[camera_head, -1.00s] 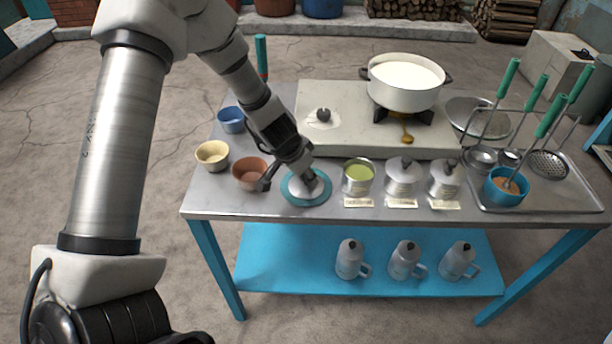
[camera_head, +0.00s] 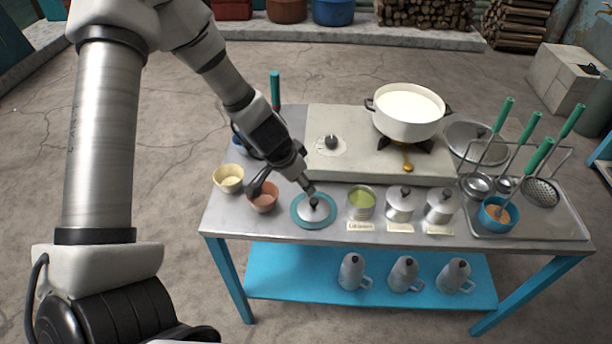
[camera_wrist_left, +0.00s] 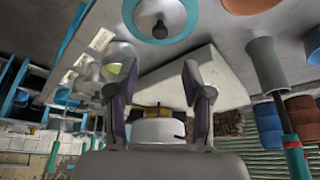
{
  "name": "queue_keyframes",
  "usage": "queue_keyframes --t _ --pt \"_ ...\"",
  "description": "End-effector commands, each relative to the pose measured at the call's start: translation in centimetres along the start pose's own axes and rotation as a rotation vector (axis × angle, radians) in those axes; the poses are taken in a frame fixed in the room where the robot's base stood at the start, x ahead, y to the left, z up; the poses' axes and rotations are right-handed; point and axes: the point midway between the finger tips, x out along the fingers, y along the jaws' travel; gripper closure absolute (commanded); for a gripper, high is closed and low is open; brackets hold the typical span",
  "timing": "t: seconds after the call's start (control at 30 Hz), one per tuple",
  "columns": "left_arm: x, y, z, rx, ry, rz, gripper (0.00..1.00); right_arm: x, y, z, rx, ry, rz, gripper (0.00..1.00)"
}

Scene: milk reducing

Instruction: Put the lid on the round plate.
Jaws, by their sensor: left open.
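The round plate (camera_head: 297,221) is blue-rimmed and lies near the table's front edge. The silver lid (camera_head: 322,214) with a dark knob rests on it, roughly centred and knob up. In the left wrist view the lid (camera_wrist_left: 146,14) and the plate's rim (camera_wrist_left: 190,38) show at the top edge, partly cut off. My left gripper (camera_head: 284,186) is open and empty, just up and left of the lid in the head view. In the wrist view its two fingers (camera_wrist_left: 150,75) stand apart with nothing between them. My right gripper is not in view.
An open can with green contents (camera_head: 361,200) stands right of the plate, beside two lidded cans (camera_head: 400,206). A terracotta bowl (camera_head: 263,200) and a yellow bowl (camera_head: 229,179) stand left, close to my gripper. A white pot (camera_head: 408,115) sits on the stove behind.

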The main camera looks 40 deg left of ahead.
Motion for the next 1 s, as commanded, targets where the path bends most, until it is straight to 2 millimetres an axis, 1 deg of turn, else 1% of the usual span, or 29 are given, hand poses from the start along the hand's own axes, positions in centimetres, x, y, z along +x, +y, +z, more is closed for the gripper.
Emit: queue_keyframes --t 0.03,0.07,0.13,0.17,0.2,0.27,0.3,0.37,0.4,0.5,0.53,0.6,0.63,1.0 --pt "-0.3 0.1 0.2 -0.001 -0.007 -0.001 0.5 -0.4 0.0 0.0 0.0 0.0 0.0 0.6" --pt "0.0 0.2 0.7 -0.003 -0.019 -0.006 0.5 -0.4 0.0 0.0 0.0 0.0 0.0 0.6" --pt "1.4 0.9 2.9 -0.014 -0.073 -0.03 0.5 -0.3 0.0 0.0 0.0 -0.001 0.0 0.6" --pt "2.2 1.3 4.3 -0.023 -0.106 -0.047 0.5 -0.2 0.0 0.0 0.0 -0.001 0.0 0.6" --pt "3.5 2.1 6.5 -0.036 -0.154 -0.073 0.5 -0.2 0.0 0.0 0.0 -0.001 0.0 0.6" --pt "5.3 3.7 10.4 -0.059 -0.222 -0.11 0.5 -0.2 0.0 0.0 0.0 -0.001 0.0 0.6" --pt "6.3 5.0 13.2 -0.077 -0.259 -0.128 0.5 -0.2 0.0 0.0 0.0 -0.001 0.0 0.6" --pt "7.5 7.3 17.1 -0.109 -0.301 -0.133 0.5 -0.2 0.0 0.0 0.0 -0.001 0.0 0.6" --pt "8.1 9.0 19.4 -0.135 -0.323 -0.125 0.5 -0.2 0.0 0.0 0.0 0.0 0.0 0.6" --pt "8.5 12.7 24.0 -0.206 -0.367 -0.082 0.5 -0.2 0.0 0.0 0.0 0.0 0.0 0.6" --pt "8.5 13.5 24.9 -0.223 -0.377 -0.069 0.5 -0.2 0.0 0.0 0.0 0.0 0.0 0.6" --pt "8.4 14.7 26.2 -0.255 -0.392 -0.049 0.5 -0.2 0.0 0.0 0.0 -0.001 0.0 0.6" --pt "8.4 14.9 26.4 -0.263 -0.394 -0.045 0.5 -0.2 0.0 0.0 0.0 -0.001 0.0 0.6" --pt "8.5 14.9 26.4 -0.272 -0.392 -0.045 0.5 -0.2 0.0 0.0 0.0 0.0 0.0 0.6"
